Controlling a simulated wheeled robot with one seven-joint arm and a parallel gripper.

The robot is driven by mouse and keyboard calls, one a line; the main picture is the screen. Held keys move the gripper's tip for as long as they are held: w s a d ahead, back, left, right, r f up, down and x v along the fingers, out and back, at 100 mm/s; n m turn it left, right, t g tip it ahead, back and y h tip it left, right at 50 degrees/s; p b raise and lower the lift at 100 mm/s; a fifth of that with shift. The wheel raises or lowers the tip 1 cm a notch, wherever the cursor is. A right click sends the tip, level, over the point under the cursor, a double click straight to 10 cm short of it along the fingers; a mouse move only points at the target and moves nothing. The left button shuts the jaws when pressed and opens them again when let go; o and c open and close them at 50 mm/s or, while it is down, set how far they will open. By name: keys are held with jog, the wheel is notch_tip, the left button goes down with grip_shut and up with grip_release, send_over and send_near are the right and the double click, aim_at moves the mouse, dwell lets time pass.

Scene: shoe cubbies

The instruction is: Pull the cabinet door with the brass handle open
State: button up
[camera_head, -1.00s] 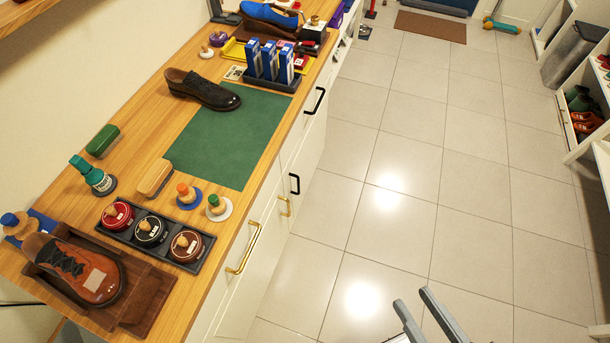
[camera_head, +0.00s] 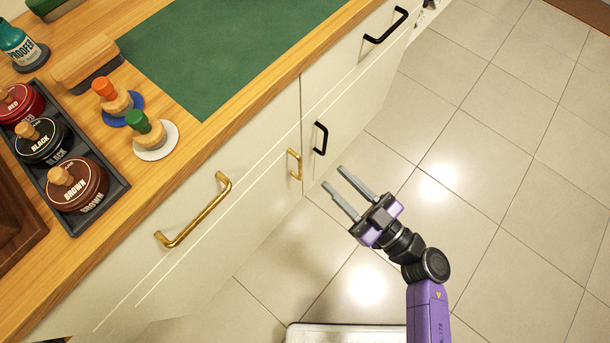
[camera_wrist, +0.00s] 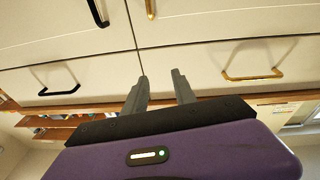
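The cabinet door (camera_head: 255,215) is cream and shut, below the wooden counter. Its short upright brass handle (camera_head: 294,164) sits near the door's upper right edge; in the wrist view the brass handle (camera_wrist: 150,8) is cut off at the top edge. A longer brass handle (camera_head: 195,212) is on the drawer above the door. My gripper (camera_head: 333,176) is open and empty, its two grey fingers pointing toward the cabinet front. In the head view it appears right of the short brass handle, apart from it. The fingers (camera_wrist: 160,76) also show in the wrist view.
A neighbouring door has a short black handle (camera_head: 320,138), close beside the brass one. A black drawer handle (camera_head: 385,25) is above it. The counter holds a green mat (camera_head: 220,50) and a tray of polish tins (camera_head: 117,187). The tiled floor to the right is clear.

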aim_at(300, 165)
jog(key=w+a+f+n+g+y+b, duration=0.15)
jog(key=w+f+g+b, duration=0.4)
jog(key=f, duration=0.55)
jog(key=shift+n, duration=0.25)
jog(key=shift+b+x, duration=0.8)
jog(key=shift+x, duration=3.4)
jog(key=shift+s+r, duration=0.1)
grip_shut()
